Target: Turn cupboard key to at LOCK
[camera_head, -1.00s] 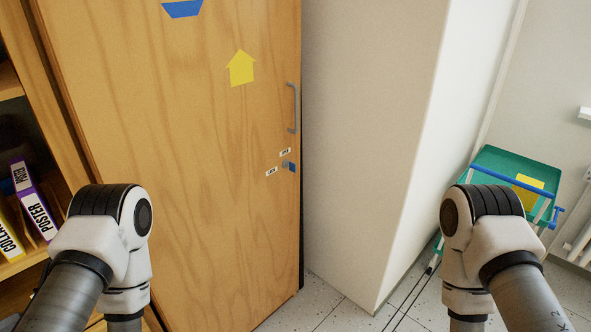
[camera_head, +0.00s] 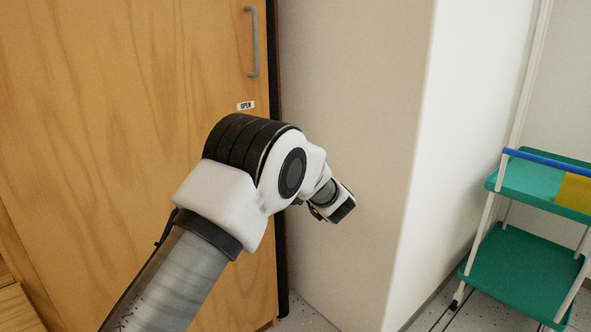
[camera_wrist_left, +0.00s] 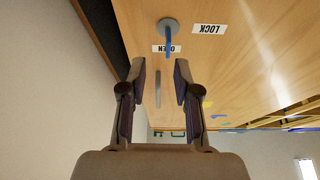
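The wooden cupboard door (camera_head: 100,120) fills the left of the head view. Its OPEN label (camera_head: 246,105) shows there, while my left arm hides the key and the LOCK label. In the left wrist view, the blue key (camera_wrist_left: 169,44) sits in a round grey lock (camera_wrist_left: 168,25). The key points down across the OPEN label (camera_wrist_left: 158,48); the LOCK label (camera_wrist_left: 209,29) is to the right. My left gripper (camera_wrist_left: 160,70) is open and empty, its fingertips just below the key in that picture and apart from it. My right gripper is out of view.
A grey vertical handle (camera_head: 254,42) is on the door above the label. A pale wall column (camera_head: 350,100) stands close beside the cupboard. A green trolley (camera_head: 525,275) with a blue rail is at the right.

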